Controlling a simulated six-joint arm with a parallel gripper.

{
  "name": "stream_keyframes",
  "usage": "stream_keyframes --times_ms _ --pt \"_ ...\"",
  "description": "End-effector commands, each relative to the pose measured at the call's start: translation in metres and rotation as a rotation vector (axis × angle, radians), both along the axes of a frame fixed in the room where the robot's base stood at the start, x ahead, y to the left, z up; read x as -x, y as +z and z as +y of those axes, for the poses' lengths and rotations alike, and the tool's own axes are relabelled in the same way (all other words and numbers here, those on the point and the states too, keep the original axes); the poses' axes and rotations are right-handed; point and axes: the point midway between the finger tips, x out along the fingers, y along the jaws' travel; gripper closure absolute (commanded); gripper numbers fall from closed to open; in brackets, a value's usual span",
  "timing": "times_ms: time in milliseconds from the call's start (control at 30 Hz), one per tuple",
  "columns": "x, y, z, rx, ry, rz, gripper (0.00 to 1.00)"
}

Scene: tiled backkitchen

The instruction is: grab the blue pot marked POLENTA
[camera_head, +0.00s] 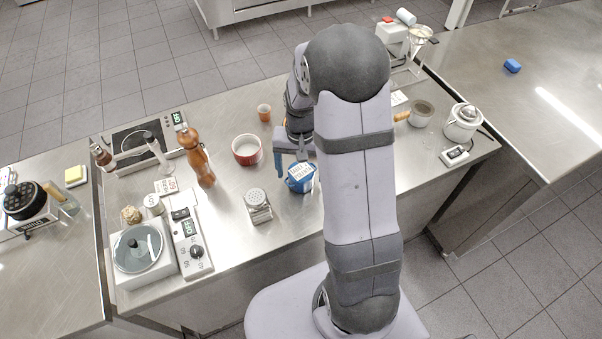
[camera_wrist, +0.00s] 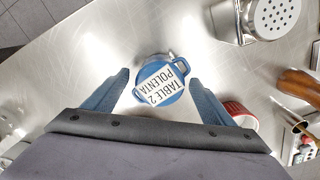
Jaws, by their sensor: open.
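The blue pot (camera_head: 300,183) stands on the steel counter just below my gripper in the head view, partly covered by my arm. In the wrist view the blue pot (camera_wrist: 161,81) shows from above, with a white label reading "TABLE 2 POLENTA" and a loop handle at each side. My gripper (camera_wrist: 159,86) is open. Its two blue fingers are at the left and right of the pot in the wrist view, apart from it, with nothing held. In the head view only part of the gripper (camera_head: 288,160) shows beside the arm.
A red-and-white bowl (camera_head: 247,150) and a metal shaker (camera_head: 257,205) stand left of the pot. An orange cup (camera_head: 264,112) is behind. Bare counter (camera_head: 290,232) lies in front of the pot.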

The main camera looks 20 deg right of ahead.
Motion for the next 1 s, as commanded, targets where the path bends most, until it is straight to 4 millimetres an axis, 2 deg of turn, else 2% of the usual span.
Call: stream_keyframes --times_ms 233,533,567,767,1000 --pt "0.001 -0.021 0.000 0.000 0.000 0.002 0.22" --pt "0.000 -0.024 0.000 0.000 0.000 0.000 0.22" --pt "0.000 -0.024 0.000 0.000 0.000 0.000 0.27" --pt "0.000 -0.024 0.000 0.000 0.000 0.000 0.75" --pt "0.000 -0.023 0.000 0.000 0.000 -0.002 0.76"
